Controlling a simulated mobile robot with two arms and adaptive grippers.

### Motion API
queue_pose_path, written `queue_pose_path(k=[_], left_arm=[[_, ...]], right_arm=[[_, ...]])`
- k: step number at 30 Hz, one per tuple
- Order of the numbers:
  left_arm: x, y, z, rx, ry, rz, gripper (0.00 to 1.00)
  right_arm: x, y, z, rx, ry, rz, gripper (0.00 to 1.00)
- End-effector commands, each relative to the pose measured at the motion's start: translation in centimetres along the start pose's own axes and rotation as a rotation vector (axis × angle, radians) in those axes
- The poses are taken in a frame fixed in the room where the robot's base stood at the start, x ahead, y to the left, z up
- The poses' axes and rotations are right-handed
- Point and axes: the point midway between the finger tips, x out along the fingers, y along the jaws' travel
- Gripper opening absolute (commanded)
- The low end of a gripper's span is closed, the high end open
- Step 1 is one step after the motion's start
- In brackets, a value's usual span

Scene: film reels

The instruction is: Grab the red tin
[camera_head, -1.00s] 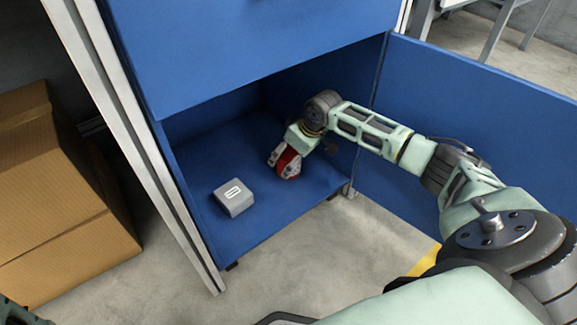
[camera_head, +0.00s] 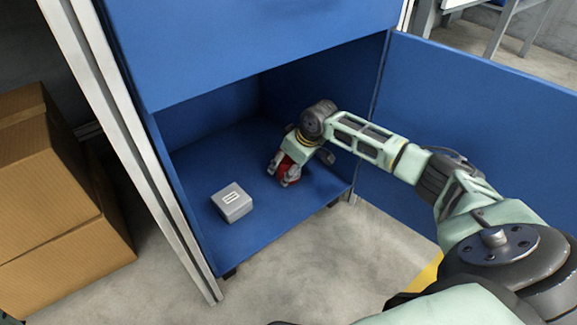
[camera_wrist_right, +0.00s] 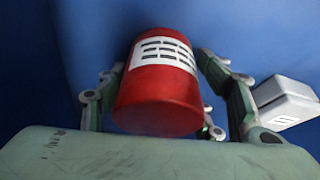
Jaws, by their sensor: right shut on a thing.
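The red tin (camera_head: 286,167) is inside the open blue cabinet, mostly covered by my right gripper (camera_head: 283,177) in the head view. In the right wrist view, the tin (camera_wrist_right: 160,92) is a red cylinder with a white label bearing dark marks. The fingers of my right gripper (camera_wrist_right: 160,100) lie on both sides of it, shut on it. Whether the tin touches the cabinet floor I cannot tell. My left gripper is not in view.
A grey box (camera_head: 232,202) with a white label lies on the cabinet floor (camera_head: 215,160), left of the tin; it also shows in the wrist view (camera_wrist_right: 284,102). The open blue door (camera_head: 480,130) is at right. Cardboard boxes (camera_head: 50,200) stand at left.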

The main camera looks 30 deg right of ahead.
Motion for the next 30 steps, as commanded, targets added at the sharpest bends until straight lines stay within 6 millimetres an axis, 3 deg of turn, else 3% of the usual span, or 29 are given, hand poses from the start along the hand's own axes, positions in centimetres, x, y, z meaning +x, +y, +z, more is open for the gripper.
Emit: queue_pose_path(k=[4, 13, 25, 30], left_arm=[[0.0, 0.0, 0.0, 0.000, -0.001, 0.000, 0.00], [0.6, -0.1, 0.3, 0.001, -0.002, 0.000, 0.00], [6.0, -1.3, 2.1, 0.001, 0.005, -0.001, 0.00], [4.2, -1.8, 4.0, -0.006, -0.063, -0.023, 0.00]], right_arm=[[-0.1, 0.1, 0.0, 0.000, 0.001, 0.001, 0.26], [-0.8, 0.1, -0.3, 0.000, 0.002, 0.001, 0.26], [-7.5, 0.0, -3.2, 0.000, 0.002, 0.000, 0.26], [-8.9, 0.0, -3.8, 0.000, 0.002, 0.000, 0.26]])
